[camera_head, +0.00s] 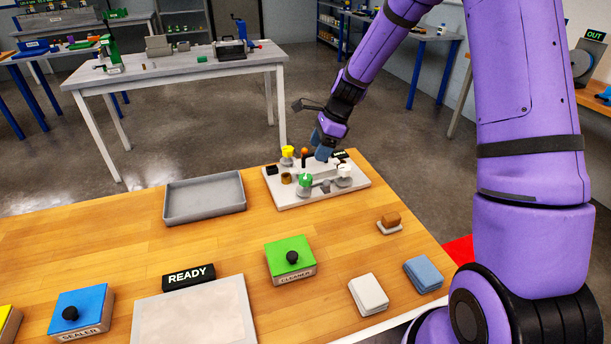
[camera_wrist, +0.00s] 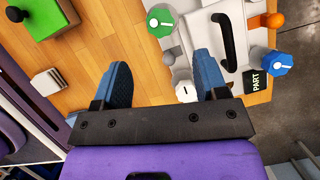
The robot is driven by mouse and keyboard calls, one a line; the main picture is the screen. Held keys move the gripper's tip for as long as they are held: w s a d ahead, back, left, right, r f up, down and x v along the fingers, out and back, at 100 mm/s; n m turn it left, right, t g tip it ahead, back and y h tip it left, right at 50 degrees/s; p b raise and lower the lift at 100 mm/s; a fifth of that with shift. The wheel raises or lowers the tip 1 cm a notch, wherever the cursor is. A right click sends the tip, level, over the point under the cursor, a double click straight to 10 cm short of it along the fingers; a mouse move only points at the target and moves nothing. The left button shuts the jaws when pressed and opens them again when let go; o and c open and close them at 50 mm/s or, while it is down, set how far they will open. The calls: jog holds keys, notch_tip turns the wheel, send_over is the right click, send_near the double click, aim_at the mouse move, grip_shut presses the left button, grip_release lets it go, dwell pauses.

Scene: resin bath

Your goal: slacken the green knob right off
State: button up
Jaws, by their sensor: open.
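The green knob (camera_head: 305,181), with a white pointer mark on its top, sits at the near side of a white fixture plate (camera_head: 361,183). In the wrist view the green knob (camera_wrist: 161,20) shows at the top, beyond the fingertips and apart from them. My gripper (camera_head: 322,150) is above the far part of the fixture in the head view. In the wrist view my gripper (camera_wrist: 160,60) has its two blue fingers spread wide with nothing between them.
A green CLEANER block (camera_head: 291,264) stands nearer.

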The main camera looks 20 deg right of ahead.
aim_at(305, 177)
jog(key=x, duration=1)
jog(key=shift+f, duration=0.2)
jog(key=c, duration=0.9)
